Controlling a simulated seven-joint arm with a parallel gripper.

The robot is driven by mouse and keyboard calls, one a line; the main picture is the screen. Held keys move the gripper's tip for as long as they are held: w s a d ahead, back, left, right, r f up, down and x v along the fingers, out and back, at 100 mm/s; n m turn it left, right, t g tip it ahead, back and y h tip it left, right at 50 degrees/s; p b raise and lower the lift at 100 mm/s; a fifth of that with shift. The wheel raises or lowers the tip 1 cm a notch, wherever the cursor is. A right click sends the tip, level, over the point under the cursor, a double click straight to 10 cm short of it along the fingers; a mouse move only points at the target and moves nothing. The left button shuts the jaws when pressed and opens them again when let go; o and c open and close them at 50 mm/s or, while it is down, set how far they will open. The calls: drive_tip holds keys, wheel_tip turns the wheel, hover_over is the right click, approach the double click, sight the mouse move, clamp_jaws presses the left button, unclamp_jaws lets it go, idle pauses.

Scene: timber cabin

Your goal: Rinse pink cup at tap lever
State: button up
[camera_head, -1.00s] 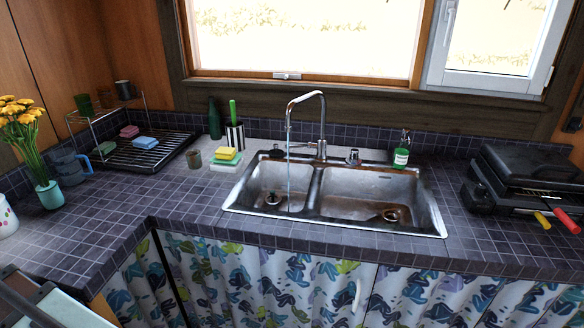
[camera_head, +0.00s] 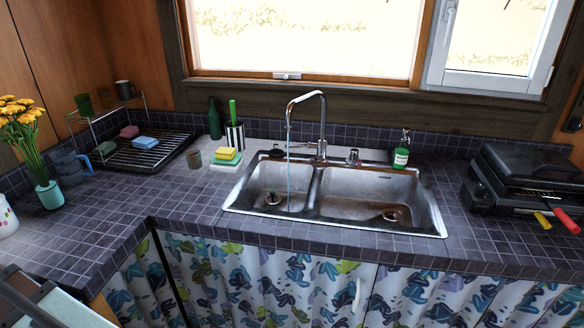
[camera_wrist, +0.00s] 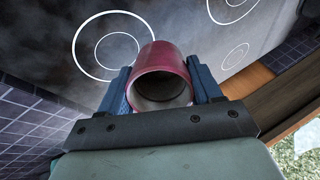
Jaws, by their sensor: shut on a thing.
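In the wrist view the pink cup (camera_wrist: 160,56), a dark reddish pink, is held between the two blue fingers of my gripper (camera_wrist: 163,88). Its open mouth faces the camera and its inside looks empty. The cup and the fingers are not in the head view. The chrome tap (camera_head: 323,118) stands behind the double sink (camera_head: 333,226), with what looks like its small lever (camera_head: 311,146) beside its base. A thin stream of water (camera_head: 289,180) falls from the spout into the left basin.
Beneath the cup is a dark surface with white rings (camera_wrist: 85,72), like a hob. Dark tiled counter (camera_head: 185,215) surrounds the sink. Sponges (camera_head: 226,158), a green soap bottle (camera_head: 401,157), a dish rack (camera_head: 140,155), a flower vase (camera_head: 49,195) and a black grill (camera_head: 525,170) stand around.

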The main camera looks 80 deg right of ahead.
drive_tip(key=shift+w, duration=0.3)
drive_tip(key=shift+s, duration=0.2)
drive_tip(key=shift+s, duration=0.45)
drive_tip(key=shift+w, duration=0.2)
drive_tip(key=shift+w, duration=0.45)
drive_tip(key=shift+s, duration=0.3)
drive_tip(key=shift+s, duration=0.35)
drive_tip(key=shift+w, duration=0.2)
drive_tip(key=shift+w, duration=0.4)
